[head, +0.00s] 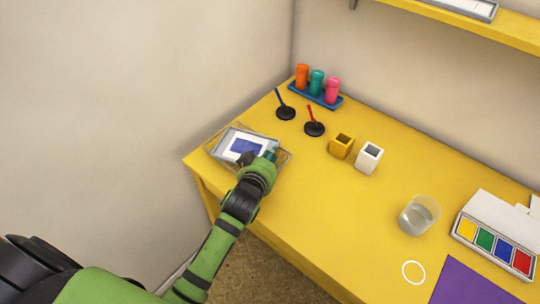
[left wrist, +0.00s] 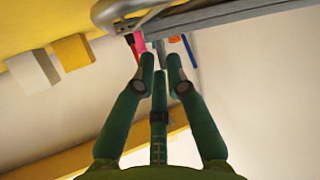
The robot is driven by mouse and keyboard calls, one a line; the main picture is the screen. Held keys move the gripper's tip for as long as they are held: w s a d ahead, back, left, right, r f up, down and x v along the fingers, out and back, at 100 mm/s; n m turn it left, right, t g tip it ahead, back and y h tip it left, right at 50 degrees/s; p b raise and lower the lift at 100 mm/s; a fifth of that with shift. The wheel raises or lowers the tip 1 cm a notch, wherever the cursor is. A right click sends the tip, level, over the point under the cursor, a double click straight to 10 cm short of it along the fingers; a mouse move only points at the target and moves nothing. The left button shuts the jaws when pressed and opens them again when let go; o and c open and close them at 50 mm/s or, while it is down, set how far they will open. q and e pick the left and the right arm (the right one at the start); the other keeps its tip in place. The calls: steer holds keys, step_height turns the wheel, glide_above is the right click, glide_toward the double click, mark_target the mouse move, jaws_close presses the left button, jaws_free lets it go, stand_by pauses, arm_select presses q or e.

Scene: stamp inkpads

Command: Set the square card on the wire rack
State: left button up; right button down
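My left gripper (head: 260,156) is at the rack's near right side, close to the card's edge. Its green fingers (left wrist: 160,62) stand apart in the left wrist view, with nothing seen between them. Grey bars, which look like the rack, cross the top of that view. The gripper hides part of the rack and card edge. My right gripper is out of view.
Two stampers (head: 285,113) and a blue tray of coloured bottles (head: 317,95) stand behind. A yellow block (head: 341,146) and white block (head: 368,157) are mid-table. A glass (head: 419,214), an inkpad box (head: 494,246) and a purple sheet (head: 470,283) lie to the right.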

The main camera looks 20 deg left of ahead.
arm_select(q)
steer(key=shift+r, duration=0.1)
steer(key=shift+r, duration=0.25)
steer(key=v, duration=1.1)
steer(key=shift+s, duration=0.45)
steer(key=shift+a, duration=0.1)
